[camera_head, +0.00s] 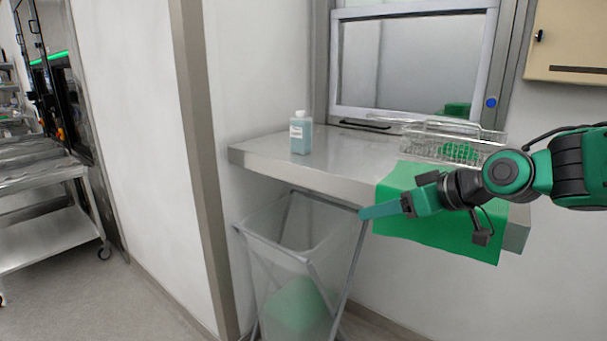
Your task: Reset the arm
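My arm reaches in from the right edge, with green and black links. My gripper (381,210) points left, and its teal fingers are in front of the steel counter's front edge, left of the green cloth (440,225). The fingers overlap in this view, so I cannot tell whether they are open or shut. No object shows at the fingertips. The cloth lies on the counter and hangs over its front edge, partly hidden by my arm.
The steel counter (345,158) holds a bottle of blue-green liquid (301,134) and a wire basket (430,140) by the pass-through window (412,65). Below my gripper stands a framed bin (270,245) with green material inside. A cart (45,240) stands far left. Floor at lower left is clear.

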